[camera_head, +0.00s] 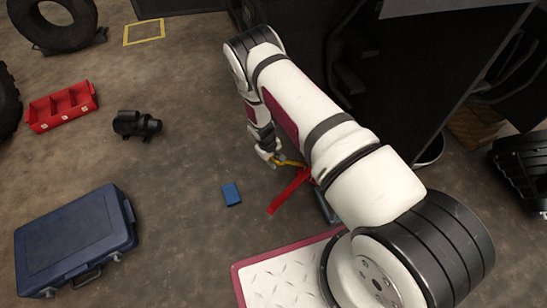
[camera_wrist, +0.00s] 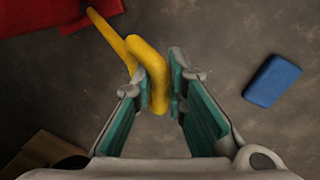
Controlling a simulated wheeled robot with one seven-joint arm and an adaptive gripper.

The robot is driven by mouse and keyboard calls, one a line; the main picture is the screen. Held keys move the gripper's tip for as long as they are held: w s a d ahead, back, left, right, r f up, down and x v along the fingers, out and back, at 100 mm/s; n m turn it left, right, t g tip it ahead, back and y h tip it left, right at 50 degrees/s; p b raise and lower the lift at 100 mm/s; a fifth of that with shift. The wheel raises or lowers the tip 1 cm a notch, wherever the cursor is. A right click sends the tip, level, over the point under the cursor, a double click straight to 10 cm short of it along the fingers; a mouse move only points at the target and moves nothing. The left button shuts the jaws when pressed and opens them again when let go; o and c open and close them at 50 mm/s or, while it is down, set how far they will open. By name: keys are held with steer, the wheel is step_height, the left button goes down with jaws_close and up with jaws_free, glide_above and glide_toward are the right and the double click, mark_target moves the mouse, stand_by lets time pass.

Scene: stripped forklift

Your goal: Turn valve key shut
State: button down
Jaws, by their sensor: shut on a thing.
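The yellow valve key (camera_head: 291,163) shows in the head view as a short bar beside a red part. In the wrist view the yellow valve key (camera_wrist: 122,42) runs from the red part (camera_wrist: 45,14) at the upper left to a bent end between the fingers. My gripper (camera_head: 274,157) is low over the floor at the key's left end. In the wrist view my gripper (camera_wrist: 165,75) is shut on that bent end. The key's far end and what it joins are largely hidden by my arm in the head view.
A red bar (camera_head: 288,192) sticks out near the key. A small blue block (camera_head: 231,194) lies left of it on the floor. A blue case (camera_head: 75,238), a black device (camera_head: 137,124) and a red tray (camera_head: 62,106) stand farther left. Floor between them is clear.

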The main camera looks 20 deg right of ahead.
steer(key=shift+s+a+f+m+t, duration=0.15)
steer(key=shift+s+a+m+t, duration=0.05)
steer(key=shift+m+t, duration=0.7)
steer(key=shift+a+f+m+t+h+b, duration=0.15)
steer(key=shift+m+t+h+b, duration=0.25)
steer(key=shift+m+t+b, duration=0.6)
steer(key=shift+m, duration=0.3)
steer(key=c, duration=1.9)
jaws_free()
steer(key=v, duration=1.2)
